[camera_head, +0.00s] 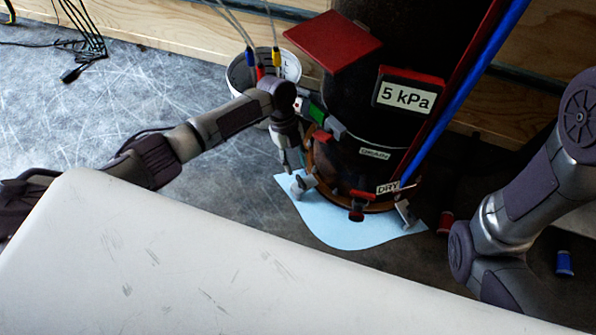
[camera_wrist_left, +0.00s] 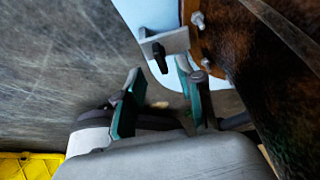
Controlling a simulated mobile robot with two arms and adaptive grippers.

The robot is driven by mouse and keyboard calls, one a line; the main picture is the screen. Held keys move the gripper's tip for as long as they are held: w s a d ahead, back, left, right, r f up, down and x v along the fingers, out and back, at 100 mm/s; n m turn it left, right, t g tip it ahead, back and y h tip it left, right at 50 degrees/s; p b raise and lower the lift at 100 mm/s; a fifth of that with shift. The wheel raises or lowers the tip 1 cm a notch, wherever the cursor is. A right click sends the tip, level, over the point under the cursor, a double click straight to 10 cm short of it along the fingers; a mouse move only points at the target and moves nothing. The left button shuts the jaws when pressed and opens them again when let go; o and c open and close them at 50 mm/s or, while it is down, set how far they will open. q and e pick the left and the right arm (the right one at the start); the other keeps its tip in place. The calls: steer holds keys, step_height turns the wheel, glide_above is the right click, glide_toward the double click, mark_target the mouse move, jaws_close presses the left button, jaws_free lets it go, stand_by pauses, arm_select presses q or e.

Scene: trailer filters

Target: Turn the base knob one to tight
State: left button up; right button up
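A base knob, a small dark handle on a light metal bracket, shows in the left wrist view (camera_wrist_left: 160,57) at the foot of the dark cylinder (camera_wrist_left: 272,105). In the head view a grey bracket (camera_head: 302,184) sits at the cylinder's lower left, and another (camera_head: 405,214) at its lower right. No label shows which is number one. My left gripper (camera_head: 291,168) points down beside the left bracket. In the left wrist view its teal-padded fingers (camera_wrist_left: 158,80) are apart and empty, with the dark handle just beyond the tips, roughly between them. My right gripper is out of view; only its arm shows.
The cylinder (camera_head: 345,125) stands on a light blue sheet (camera_head: 345,232). A red valve (camera_head: 358,205), blue and red pipes (camera_head: 470,75) and a "5 kPa" gauge (camera_head: 405,95) crowd it. A white bucket (camera_head: 240,72) stands behind my left arm. A pale surface (camera_head: 180,260) fills the foreground.

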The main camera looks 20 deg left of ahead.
arm_select(q)
steer(key=v, duration=0.7)
steer(key=shift+s, duration=0.15)
